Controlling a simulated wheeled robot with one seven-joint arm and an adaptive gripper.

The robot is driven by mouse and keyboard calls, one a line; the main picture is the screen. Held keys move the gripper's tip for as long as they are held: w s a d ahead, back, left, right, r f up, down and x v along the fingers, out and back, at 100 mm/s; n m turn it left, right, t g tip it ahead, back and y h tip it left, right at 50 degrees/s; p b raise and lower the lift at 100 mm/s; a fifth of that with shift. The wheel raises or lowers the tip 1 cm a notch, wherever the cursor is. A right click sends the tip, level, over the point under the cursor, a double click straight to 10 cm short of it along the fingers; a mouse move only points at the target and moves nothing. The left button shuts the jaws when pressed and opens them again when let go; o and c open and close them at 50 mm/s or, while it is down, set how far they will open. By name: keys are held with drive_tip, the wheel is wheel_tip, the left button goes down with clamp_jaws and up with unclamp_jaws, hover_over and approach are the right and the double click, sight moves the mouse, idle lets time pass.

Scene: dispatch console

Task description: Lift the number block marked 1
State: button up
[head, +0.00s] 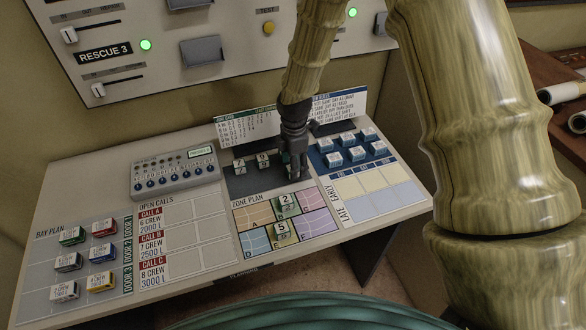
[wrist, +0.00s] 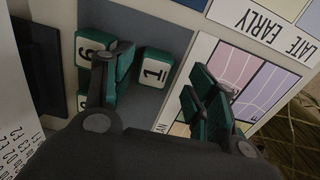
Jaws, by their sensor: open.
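The number block marked 1 (wrist: 154,72) is green with a white face and sits on the dark grey pad (wrist: 165,38). In the wrist view it lies between my open fingers, closer to the left one. My gripper (wrist: 164,80) is open and empty, with green finger pads. In the head view my gripper (head: 294,168) points down over the right part of the dark pad. The block marked 1 cannot be made out there behind the fingers. I cannot tell how high the fingertips are above the pad.
Blocks marked 2 (head: 286,203) and 5 (head: 282,233) lie on the zone plan (head: 252,214). Several blue blocks (head: 347,139) stand to the right. A card (head: 235,127) stands behind the pad.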

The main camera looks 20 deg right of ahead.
drive_tip(key=f, duration=0.1)
drive_tip(key=w+f, duration=0.1)
drive_tip(key=f, duration=0.1)
drive_tip(key=shift+s+r, duration=0.2)
drive_tip(key=shift+s, duration=0.1)
drive_tip(key=shift+w+f, duration=0.15)
drive_tip(key=c, duration=1)
